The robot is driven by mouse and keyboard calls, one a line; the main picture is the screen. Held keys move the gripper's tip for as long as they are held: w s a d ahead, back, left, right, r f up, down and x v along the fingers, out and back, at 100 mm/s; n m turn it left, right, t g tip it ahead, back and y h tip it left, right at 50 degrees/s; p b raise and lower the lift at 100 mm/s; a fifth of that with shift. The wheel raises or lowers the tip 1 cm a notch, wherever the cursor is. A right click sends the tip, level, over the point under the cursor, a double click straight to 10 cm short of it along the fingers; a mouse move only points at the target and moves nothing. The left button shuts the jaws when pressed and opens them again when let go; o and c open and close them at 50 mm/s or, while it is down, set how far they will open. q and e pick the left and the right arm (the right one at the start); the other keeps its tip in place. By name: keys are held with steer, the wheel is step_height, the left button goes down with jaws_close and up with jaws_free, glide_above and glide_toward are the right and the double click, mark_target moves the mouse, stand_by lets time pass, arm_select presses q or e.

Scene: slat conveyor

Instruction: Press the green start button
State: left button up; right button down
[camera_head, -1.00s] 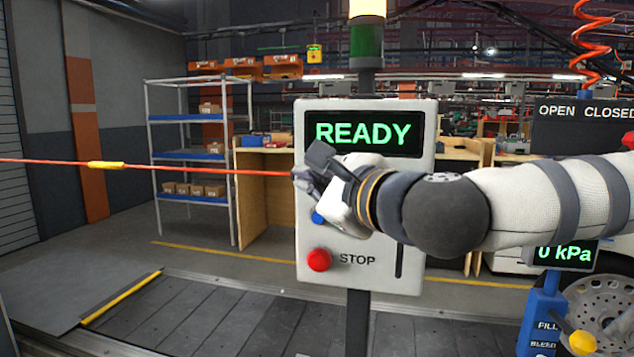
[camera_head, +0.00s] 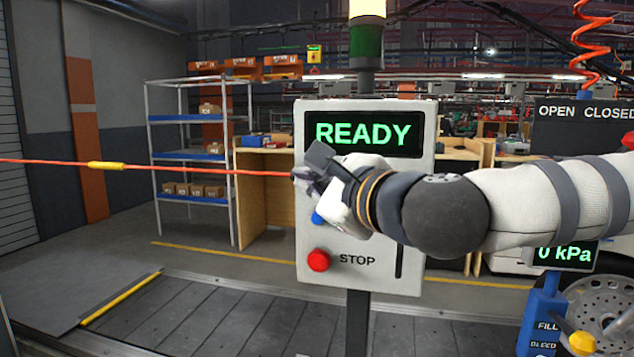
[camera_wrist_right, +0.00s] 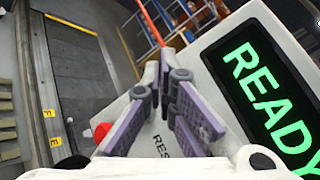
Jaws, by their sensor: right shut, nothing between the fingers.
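The pale control box (camera_head: 413,270) stands upright on a dark post, with its screen (camera_head: 362,134) reading READY in green. My right gripper (camera_head: 302,178) is in front of the box's left part, below the screen, its fingers pointing left. Its fingers are shut and empty; they also show in the right wrist view (camera_wrist_right: 166,72). No green start button can be seen; my gripper and wrist cover part of the box face. A blue button (camera_head: 317,217) shows partly below the gripper. Whether the fingers touch the box is unclear. My left gripper is not in view.
A red STOP button (camera_head: 318,260) sits low on the box; it also shows in the wrist view (camera_wrist_right: 102,131). An orange cord (camera_head: 200,170) with a yellow sleeve runs from the left to behind my gripper. A blue stand (camera_head: 542,315) with a yellow knob is at lower right.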

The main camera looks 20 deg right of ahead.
steer(key=shift+w+d, duration=0.1)
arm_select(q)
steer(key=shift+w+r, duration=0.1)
arm_select(e)
steer(key=shift+w+d, duration=0.15)
steer(key=shift+w, duration=0.1)
